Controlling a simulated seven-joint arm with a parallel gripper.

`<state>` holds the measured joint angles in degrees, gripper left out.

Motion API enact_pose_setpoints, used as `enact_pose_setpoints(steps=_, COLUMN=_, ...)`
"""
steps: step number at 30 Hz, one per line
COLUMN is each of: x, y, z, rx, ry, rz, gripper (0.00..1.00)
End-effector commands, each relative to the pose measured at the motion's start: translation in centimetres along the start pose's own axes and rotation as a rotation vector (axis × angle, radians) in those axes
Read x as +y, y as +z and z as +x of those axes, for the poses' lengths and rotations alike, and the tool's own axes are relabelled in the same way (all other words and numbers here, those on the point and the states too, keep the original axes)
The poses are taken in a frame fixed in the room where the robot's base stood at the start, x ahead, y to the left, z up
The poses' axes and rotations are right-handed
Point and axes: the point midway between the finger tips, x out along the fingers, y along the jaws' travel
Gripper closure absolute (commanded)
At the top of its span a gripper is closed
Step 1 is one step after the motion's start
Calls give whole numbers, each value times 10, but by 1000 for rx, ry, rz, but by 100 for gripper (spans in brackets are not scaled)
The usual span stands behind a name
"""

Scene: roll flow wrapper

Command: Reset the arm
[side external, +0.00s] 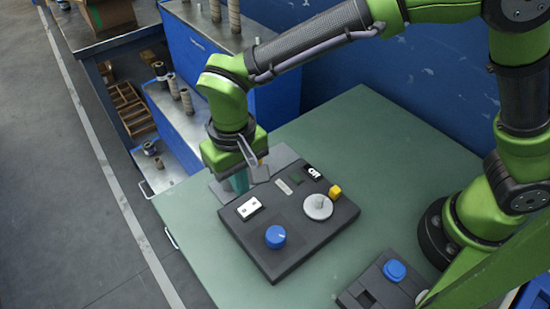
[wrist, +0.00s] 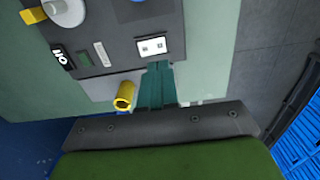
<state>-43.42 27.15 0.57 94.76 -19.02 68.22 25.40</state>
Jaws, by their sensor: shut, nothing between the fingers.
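My gripper (side external: 240,183) points down at the far left edge of the dark control panel (side external: 300,250). Its teal fingers are shut together with nothing between them, and they also show in the wrist view (wrist: 157,88). The fingertips appear near the panel's edge, close to the white switch plate (side external: 249,208), which also shows in the wrist view (wrist: 151,46). I cannot tell whether they touch anything. A yellow cylinder (wrist: 124,95) shows beside the fingers in the wrist view.
The panel carries a blue knob (side external: 275,237), a grey round dial (side external: 318,207) and a yellow knob (side external: 335,191). A smaller box with a blue button (side external: 395,270) sits at the front right. The green table (side external: 365,130) is clear behind the panel. Blue cabinets (side external: 200,50) stand beyond its left edge.

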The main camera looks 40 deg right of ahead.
Motion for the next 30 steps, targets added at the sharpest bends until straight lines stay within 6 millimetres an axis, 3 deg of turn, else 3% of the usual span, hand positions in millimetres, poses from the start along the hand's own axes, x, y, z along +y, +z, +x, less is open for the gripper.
enact_pose_setpoints(steps=11, x=-1, y=-1, z=-1, rx=5, ry=-6, rz=-32, gripper=100)
enact_pose_setpoints(steps=14, x=9, y=12, z=5, rx=-14, ry=-14, rz=-93, gripper=100)
enact_pose_setpoints(steps=17, x=35, y=15, z=-13, rx=7, ry=-58, rz=-101, gripper=100)
enact_pose_setpoints(steps=23, x=110, y=22, z=-59, rx=112, ry=-166, rz=-44, gripper=100)
enact_pose_setpoints(steps=30, x=200, y=51, z=-101, rx=318, ry=-260, rz=101, gripper=100)
